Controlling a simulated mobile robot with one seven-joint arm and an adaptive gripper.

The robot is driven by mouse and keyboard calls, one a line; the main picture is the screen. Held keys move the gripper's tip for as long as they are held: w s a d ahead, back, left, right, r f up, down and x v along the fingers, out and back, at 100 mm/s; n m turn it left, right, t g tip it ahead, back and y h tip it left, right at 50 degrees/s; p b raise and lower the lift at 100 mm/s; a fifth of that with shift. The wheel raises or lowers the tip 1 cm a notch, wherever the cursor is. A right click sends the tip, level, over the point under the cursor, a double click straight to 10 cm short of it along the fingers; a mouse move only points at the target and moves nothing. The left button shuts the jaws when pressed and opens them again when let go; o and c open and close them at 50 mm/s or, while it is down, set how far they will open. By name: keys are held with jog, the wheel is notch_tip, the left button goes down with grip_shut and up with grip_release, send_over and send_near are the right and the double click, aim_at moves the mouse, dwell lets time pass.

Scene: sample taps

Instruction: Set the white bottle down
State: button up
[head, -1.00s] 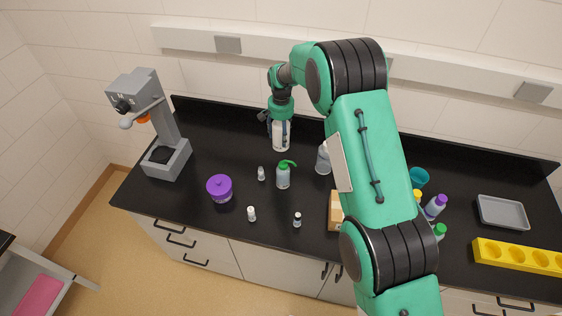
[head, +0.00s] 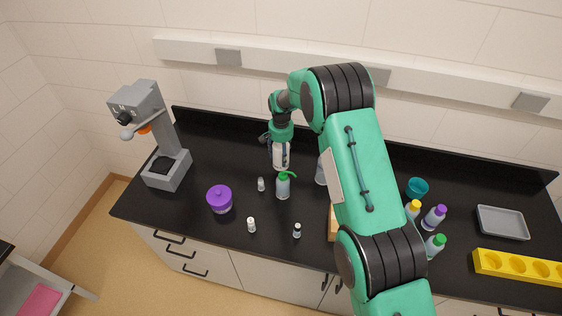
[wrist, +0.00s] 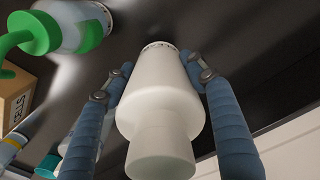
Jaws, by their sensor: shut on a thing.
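The white bottle (head: 281,157) is upright at the back of the black counter, just behind the green pump bottle (head: 283,187). My gripper (head: 281,144) comes down from above and is shut on it. In the wrist view, the white bottle (wrist: 160,90) sits between the two blue fingers of my gripper (wrist: 157,66), with its narrower neck and cap towards the camera. I cannot tell whether its base touches the counter (head: 220,150).
A purple jar (head: 219,200) and small vials (head: 251,225) stand in front, left of centre. A grey instrument (head: 165,165) stands at the left. Several bottles, a grey tray (head: 502,222) and a yellow rack (head: 520,268) are at the right. Counter behind the jar is clear.

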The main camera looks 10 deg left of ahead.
aim_at(281, 161)
jog(key=shift+f+p, duration=0.3)
jog(key=shift+f, duration=1.75)
jog(key=o, duration=1.5)
jog(key=shift+f, duration=0.15)
jog(key=shift+r, duration=0.2)
jog(key=shift+r+b, duration=0.9)
jog(key=shift+r, duration=5.05)
